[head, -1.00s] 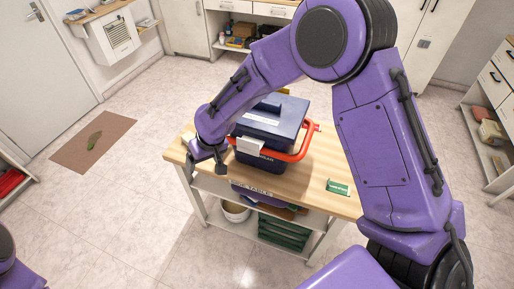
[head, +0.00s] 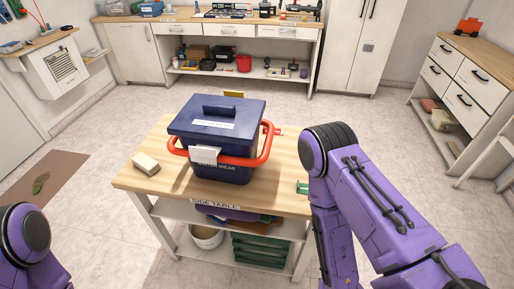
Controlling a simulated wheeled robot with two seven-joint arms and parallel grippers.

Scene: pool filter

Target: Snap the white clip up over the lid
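A dark blue box (head: 222,174) stands upright on the side table, with its blue lid (head: 217,112) on top. The white clip (head: 207,153) is at the front of the box, just below the lid's front edge and by the red handle (head: 248,161). I cannot tell whether it is latched over the lid's edge. The red handle hangs across the front. My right arm comes in from the right and bends down past the table's right side, apart from the box; its gripper is out of frame. Only a bit of my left arm shows at lower left, without its gripper.
The wooden side table (head: 150,187) holds a cream block (head: 146,164) left of the box and a green item (head: 302,187) partly behind my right arm. Its lower shelves hold a bucket (head: 206,237) and green crates (head: 262,250). A counter and drawers line the walls.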

